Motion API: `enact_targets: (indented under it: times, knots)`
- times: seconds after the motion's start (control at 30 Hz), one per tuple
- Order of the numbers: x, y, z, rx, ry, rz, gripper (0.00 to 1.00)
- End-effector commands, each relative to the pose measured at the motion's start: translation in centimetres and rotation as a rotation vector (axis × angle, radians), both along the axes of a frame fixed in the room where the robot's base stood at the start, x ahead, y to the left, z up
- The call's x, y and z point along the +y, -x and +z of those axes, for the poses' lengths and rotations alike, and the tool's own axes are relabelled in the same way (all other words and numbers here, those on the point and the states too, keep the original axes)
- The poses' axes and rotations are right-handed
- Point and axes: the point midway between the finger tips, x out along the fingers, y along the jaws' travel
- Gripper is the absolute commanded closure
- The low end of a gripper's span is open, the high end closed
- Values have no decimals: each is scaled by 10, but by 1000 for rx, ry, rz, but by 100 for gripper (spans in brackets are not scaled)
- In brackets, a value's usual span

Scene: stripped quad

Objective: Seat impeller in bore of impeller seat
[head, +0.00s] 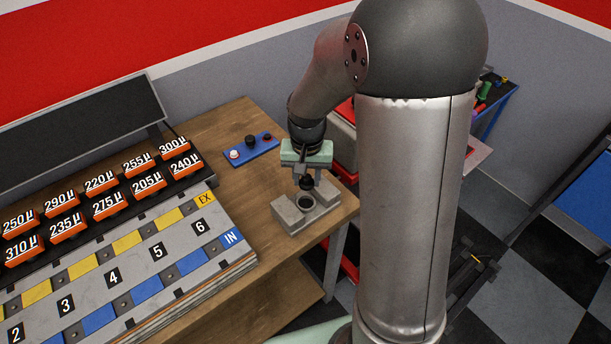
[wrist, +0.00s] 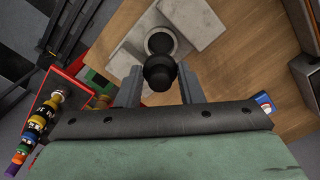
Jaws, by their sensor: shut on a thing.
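My gripper (head: 307,177) is shut on the impeller (head: 306,184), a small dark, rounded part. In the wrist view the impeller (wrist: 160,74) sits between the two grey fingers. The impeller seat (head: 291,218) is a grey block with a round ringed bore (head: 306,203) near its middle. The impeller is close to the bore and appears to be above it. In the wrist view the bore (wrist: 160,42) shows just beyond the impeller, which covers its near edge. The exact gap between them cannot be told.
The seat stands on a wooden bench (head: 236,118) near its right edge. A blue tray (head: 252,150) with small knobs lies behind it to the left. A large numbered block (head: 130,265) and a rack of orange-labelled pieces (head: 100,205) fill the left side. Red boxes (head: 345,165) stand beyond the bench edge.

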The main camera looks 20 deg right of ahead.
Motion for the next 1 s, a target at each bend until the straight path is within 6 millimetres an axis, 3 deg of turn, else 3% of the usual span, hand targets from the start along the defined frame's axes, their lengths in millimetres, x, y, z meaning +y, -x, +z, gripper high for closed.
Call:
enact_targets:
  times: [0.27,0.73,1.0]
  knots:
    - [1,1,-6,0,0,1,92]
    - [1,1,-48,0,0,1,92]
    - [1,1,-59,-1,0,1,92]
